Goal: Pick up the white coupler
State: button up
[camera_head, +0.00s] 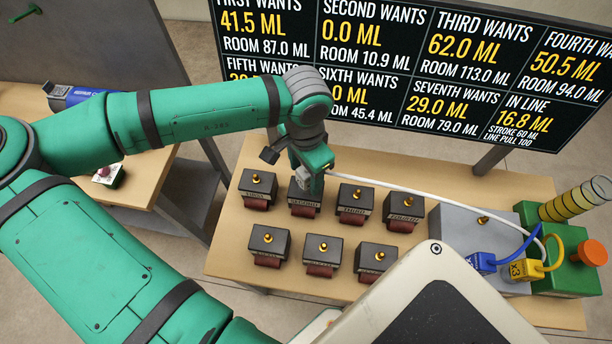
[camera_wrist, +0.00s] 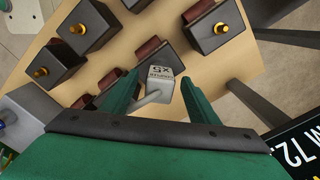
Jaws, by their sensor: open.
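The white coupler (camera_wrist: 160,77), a small pale block with dark lettering on its face, shows between my gripper's fingers in the wrist view. A white hose (camera_wrist: 148,97) runs from it. My gripper (camera_wrist: 158,85) is open, with one green finger on each side of the coupler; I cannot tell whether either finger touches it. In the head view my gripper (camera_head: 311,184) points down over the black block labelled second (camera_head: 303,204). The coupler is mostly hidden there by the gripper, and the white hose (camera_head: 420,190) leads right from it.
Several black blocks with brass nipples, such as the third (camera_head: 352,202) and fourth (camera_head: 403,211), stand close around on the wooden table (camera_head: 225,262). Blue (camera_head: 482,262) and yellow (camera_head: 525,270) couplers sit at right by a green unit (camera_head: 570,281). A sign board (camera_head: 410,75) stands behind.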

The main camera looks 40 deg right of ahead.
jog(key=shift+d+f, duration=0.15)
jog(key=shift+f, duration=1.45)
jog(key=c, duration=1.2)
jog(key=shift+c, duration=0.2)
jog(key=shift+r, duration=0.2)
